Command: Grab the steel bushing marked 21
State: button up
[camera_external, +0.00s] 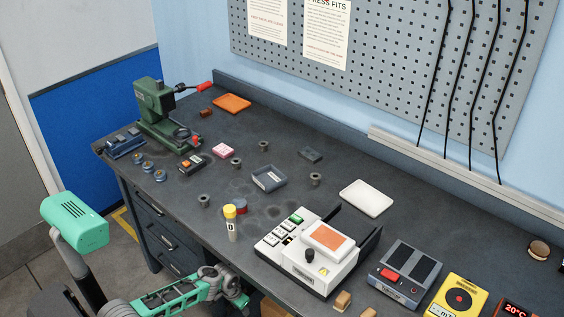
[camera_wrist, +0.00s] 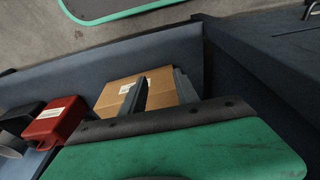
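Several small grey steel bushings stand apart on the dark bench: one at the back (camera_external: 263,146), one left of it (camera_external: 236,162), one right of the grey tray (camera_external: 315,179) and one near the front edge (camera_external: 204,201). Their markings are too small to read, so I cannot tell which is 21. My gripper shows in the wrist view (camera_wrist: 160,84) with two dark fingers apart and nothing held between them. In the external view my arm is low at the bench's front edge, away from the bushings. No bushing shows in the wrist view.
A green press (camera_external: 156,108) stands at the back left. A yellow-capped bottle (camera_external: 231,223) and a white device (camera_external: 305,258) stand near the front. The shallow grey tray (camera_external: 284,181) sits mid-bench. The wrist view shows a cardboard box (camera_wrist: 160,82) and a red container (camera_wrist: 53,122).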

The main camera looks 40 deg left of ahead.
dwell(0.3)
jog(key=o, duration=0.5)
